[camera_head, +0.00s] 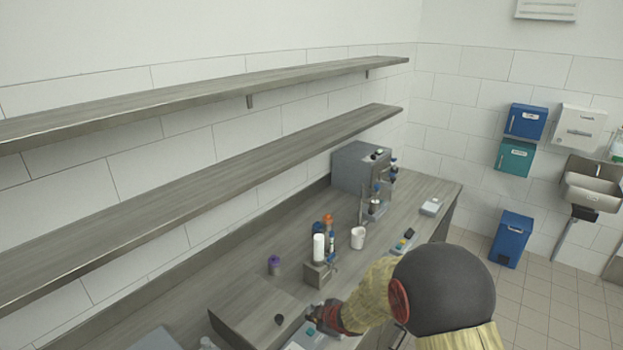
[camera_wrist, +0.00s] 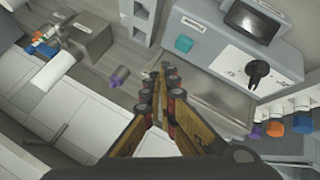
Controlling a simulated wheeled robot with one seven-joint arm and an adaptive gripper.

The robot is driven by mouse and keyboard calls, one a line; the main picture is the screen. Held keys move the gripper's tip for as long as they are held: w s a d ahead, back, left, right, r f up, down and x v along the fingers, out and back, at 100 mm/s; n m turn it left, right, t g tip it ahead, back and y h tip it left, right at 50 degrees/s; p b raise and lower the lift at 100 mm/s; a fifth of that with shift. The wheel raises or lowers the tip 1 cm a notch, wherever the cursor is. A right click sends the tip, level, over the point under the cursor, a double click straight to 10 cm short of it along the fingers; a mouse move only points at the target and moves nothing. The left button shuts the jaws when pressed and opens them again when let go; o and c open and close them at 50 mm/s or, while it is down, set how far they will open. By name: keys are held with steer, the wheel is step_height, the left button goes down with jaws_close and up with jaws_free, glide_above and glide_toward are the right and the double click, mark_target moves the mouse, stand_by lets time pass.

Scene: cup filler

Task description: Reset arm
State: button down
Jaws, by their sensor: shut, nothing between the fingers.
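My gripper (camera_wrist: 167,72) points away from the wrist camera in the wrist view, its two fingers meeting at the tips with nothing between them. In the head view my arm reaches over the counter from the lower right. My gripper (camera_head: 322,318) is low there, near the front part of the counter, partly hidden by the arm. A purple-capped jar (camera_head: 274,265) stands on the counter to its left and behind it. A purple piece also shows in the wrist view (camera_wrist: 119,76), left of the fingertips and apart from them.
The counter (camera_head: 415,187) holds a grey machine (camera_head: 352,168), a white cup (camera_head: 358,238) and a small grey holder (camera_head: 318,272) with a white cylinder (camera_head: 318,247). Two shelves (camera_head: 250,165) run along the wall above. A device with a dark screen (camera_wrist: 257,22) shows in the wrist view.

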steer(key=s+d+f+m+g+h, duration=0.1)
steer(key=s+d+f+m+h, duration=0.15)
steer(key=s+d, duration=0.2)
steer(key=s+d+r+m+g+h+b, duration=0.25)
steer(key=s+d+r+m, duration=0.25)
steer(key=s+d, duration=0.45)
steer(key=s+d+r+m+t+b, duration=0.1)
steer(key=s+d+r+m+b, duration=0.1)
steer(key=s+r, duration=0.6)
steer(key=s+d+r+m+t+b, duration=0.1)
steer(key=s+d+r+m+b, duration=0.1)
steer(key=s+r+m+b, duration=0.3)
steer(key=s+r, duration=0.4)
steer(key=s, duration=0.6)
steer(key=shift+y, duration=0.4)
steer(key=c, duration=2.5)
jaws_free()
steer(key=shift+w+r, duration=0.1)
steer(key=shift+c, duration=0.2)
